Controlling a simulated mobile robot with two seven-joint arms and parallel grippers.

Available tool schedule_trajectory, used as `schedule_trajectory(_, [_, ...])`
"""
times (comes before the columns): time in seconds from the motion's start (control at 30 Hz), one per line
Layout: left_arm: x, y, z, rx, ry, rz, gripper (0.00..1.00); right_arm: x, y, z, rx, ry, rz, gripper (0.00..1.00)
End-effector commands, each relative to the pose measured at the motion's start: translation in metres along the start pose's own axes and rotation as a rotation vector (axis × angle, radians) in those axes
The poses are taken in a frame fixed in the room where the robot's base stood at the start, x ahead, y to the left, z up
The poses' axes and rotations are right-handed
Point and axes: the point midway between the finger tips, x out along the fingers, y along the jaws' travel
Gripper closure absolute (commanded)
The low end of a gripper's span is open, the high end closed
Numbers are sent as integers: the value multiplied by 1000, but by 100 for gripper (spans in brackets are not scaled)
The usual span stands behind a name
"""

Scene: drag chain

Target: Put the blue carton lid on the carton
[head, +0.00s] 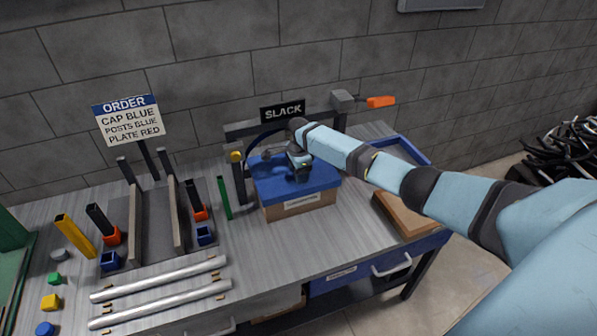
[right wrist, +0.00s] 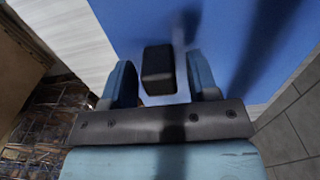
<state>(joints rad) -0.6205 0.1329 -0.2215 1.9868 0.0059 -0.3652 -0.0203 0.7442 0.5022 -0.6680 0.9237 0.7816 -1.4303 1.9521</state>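The blue carton lid (head: 322,182) lies over the top of the brown carton (head: 302,207), which stands on the workbench with a white label on its front. The lid looks about level; I cannot tell whether it is fully seated. My right gripper (head: 299,172) is just above the middle of the lid. In the right wrist view, the lid (right wrist: 225,30) fills the top, and its black knob (right wrist: 158,68) sits between the fingers of my right gripper (right wrist: 161,82). The fingers are open, with a gap on each side of the knob. My left gripper is not in view.
The SLACK sign and frame (head: 283,112) stand behind the carton. A blue tray (head: 412,149) and brown board (head: 408,214) lie to its right. A grey fixture (head: 152,222), posts and two silver rails (head: 160,278) are to the left. The bench has bare space before the carton.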

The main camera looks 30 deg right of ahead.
Motion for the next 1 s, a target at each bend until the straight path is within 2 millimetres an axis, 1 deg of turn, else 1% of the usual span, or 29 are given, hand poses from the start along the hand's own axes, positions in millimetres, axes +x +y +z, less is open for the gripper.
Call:
schedule_trajectory(0.4, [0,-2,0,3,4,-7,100,-2,0,0,-1,0,0,39])
schedule_trajectory(0.47, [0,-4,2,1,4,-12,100,-10,0,0,-1,-1,-1,39])
schedule_trajectory(0.57, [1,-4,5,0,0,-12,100,-29,0,0,-2,-2,-3,39])
schedule_trajectory(0.8, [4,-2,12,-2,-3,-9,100,-86,0,0,-2,-1,-4,39])
schedule_trajectory(0.9, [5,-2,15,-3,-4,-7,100,-106,-1,0,-2,-1,-4,39])
schedule_trajectory(1.0, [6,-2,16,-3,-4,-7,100,-121,0,0,-1,0,-3,39])
